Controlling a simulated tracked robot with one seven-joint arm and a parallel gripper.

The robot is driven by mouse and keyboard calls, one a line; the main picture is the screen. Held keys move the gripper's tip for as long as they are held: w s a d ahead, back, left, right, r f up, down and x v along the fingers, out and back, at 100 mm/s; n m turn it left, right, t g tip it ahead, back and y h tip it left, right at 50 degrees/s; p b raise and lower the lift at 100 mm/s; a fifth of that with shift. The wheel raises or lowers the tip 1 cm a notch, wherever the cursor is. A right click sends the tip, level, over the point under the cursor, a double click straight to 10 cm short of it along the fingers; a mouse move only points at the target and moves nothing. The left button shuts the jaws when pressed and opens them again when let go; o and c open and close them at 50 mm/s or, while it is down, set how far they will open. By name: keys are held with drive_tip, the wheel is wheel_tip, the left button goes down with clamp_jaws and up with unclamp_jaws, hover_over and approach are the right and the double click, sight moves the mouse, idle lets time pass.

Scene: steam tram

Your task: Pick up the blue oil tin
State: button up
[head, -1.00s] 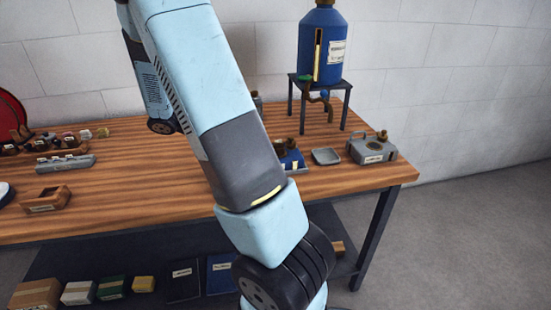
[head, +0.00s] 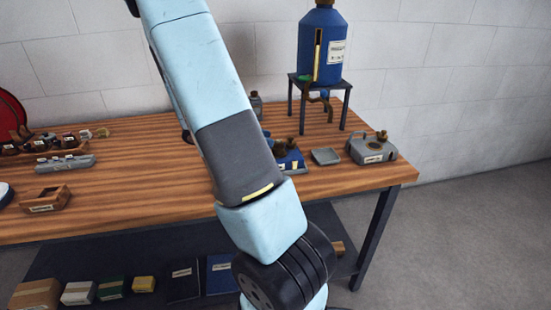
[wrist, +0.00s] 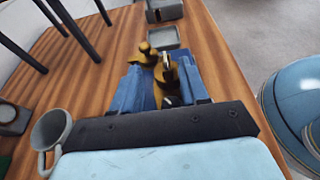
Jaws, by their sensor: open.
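The blue oil tin (head: 292,160) stands on the wooden bench, partly hidden behind my arm in the head view. It has brown-brass fittings on top. My gripper is open. Its dark palm bar crosses the lower part of the wrist view and hides the near part of the tin. I cannot tell whether the fingers touch the tin.
A small grey tray (head: 325,156) and a grey tin (head: 372,148) stand to the right of the oil tin. A large blue tank (head: 321,45) sits on a black stand (head: 346,92) behind. A grey mug (wrist: 50,130) is close at left in the wrist view.

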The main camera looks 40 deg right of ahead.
sight(278, 142)
drive_tip(key=x, duration=0.5)
drive_tip(key=shift+s+a, duration=0.15)
drive_tip(key=shift+s, duration=0.05)
clamp_jaws()
idle(1.2)
